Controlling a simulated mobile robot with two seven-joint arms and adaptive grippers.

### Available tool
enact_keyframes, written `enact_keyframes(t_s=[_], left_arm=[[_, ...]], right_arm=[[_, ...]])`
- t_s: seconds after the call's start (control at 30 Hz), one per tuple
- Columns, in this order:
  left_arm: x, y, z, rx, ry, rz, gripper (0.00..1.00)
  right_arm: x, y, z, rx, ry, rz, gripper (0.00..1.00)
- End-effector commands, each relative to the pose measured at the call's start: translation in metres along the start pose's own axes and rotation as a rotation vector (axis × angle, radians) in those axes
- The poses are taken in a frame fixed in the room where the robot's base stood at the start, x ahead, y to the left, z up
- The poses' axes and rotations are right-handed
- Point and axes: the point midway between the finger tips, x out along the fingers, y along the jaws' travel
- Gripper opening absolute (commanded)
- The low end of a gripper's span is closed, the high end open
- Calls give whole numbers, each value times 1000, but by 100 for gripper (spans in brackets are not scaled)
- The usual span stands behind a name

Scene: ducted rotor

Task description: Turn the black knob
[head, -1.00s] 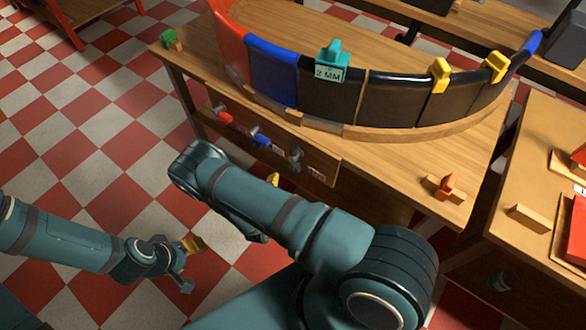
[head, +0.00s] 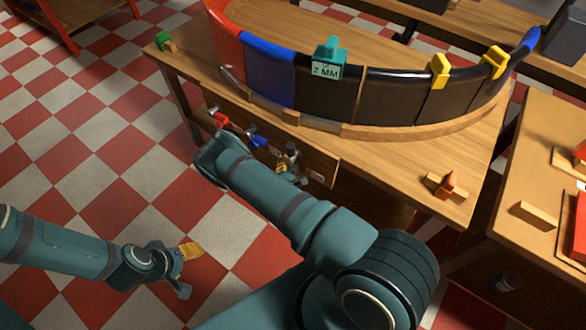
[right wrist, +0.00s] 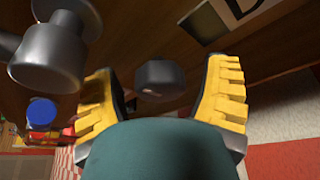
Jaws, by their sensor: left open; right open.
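The black knob (right wrist: 160,78) shows in the right wrist view as a dark, faceted knob between the two yellow fingers of my right gripper (right wrist: 165,95). The fingers are open on either side of it, and I see no clear contact. In the head view my right gripper (head: 284,170) is at the right part of the drawer-like front panel, partly covering the black knob. My left gripper (head: 184,268) is open and empty over the floor at lower left, away from the table.
A red knob (head: 221,120) and a blue knob (head: 258,141) sit left of the black one on the panel. A grey cylinder (right wrist: 50,50) stands close beside the left finger in the right wrist view. The curved duct wall (head: 330,95) rises on the table above.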

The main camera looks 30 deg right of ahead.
Motion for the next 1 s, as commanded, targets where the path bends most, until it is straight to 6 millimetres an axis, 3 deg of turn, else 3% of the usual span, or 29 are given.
enact_keyframes(t_s=[0.03,0.23,0.63,1.0], left_arm=[[0,0,0,0,0,0,59],[0,0,0,0,0,0,59],[0,0,0,0,0,0,59],[0,0,0,0,0,0,59]], right_arm=[[0,0,0,0,0,0,75],[0,0,0,0,0,0,7],[0,1,0,-48,-1,-19,6],[0,2,0,-298,0,-123,6]])
